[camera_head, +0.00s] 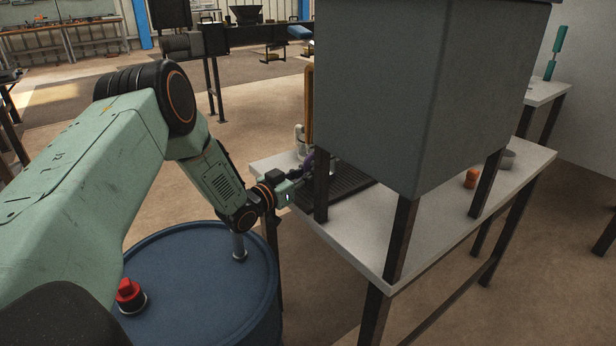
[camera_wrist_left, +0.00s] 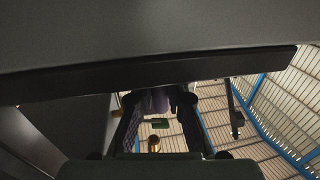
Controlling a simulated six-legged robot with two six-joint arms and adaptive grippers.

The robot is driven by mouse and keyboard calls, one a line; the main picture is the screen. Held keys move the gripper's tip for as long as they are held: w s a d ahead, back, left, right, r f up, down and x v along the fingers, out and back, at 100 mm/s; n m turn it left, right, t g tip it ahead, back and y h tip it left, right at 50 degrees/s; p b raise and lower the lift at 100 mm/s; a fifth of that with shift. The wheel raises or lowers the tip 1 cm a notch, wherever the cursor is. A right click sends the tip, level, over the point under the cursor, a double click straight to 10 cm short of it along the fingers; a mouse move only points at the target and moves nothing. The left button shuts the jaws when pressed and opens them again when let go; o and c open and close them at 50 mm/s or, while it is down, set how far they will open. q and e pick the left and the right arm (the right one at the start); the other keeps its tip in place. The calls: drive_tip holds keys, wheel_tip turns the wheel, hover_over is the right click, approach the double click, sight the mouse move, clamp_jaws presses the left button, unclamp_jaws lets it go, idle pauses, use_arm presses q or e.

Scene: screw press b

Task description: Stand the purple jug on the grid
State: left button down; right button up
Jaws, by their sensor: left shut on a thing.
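The purple jug (camera_head: 319,157) shows only as a small dark purple patch behind a table leg of the big grey box. My left gripper (camera_head: 300,174) is shut on it, at the left end of the white table. In the left wrist view the purple jug (camera_wrist_left: 157,101) sits between my dark fingers (camera_wrist_left: 158,118). The dark ribbed grid (camera_head: 352,180) lies on the table beside the gripper, partly hidden by the box and its leg. I cannot tell whether the jug touches the grid. My right gripper is in neither view.
The big grey box (camera_head: 405,95) on dark legs stands over the white table (camera_head: 400,225) and blocks much of it. An orange object (camera_head: 471,178) and a grey bowl (camera_head: 508,158) stand farther right. A blue drum (camera_head: 205,285) with a red knob stands below my left arm.

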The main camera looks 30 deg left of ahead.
use_arm(q)
drive_tip(key=shift+r, duration=0.15)
drive_tip(key=c, duration=1.9)
unclamp_jaws()
drive_tip(key=shift+s+f, duration=0.1)
drive_tip(key=shift+f, duration=0.1)
drive_tip(key=o, duration=0.5)
drive_tip(key=shift+o, duration=0.5)
drive_tip(key=shift+r, duration=0.15)
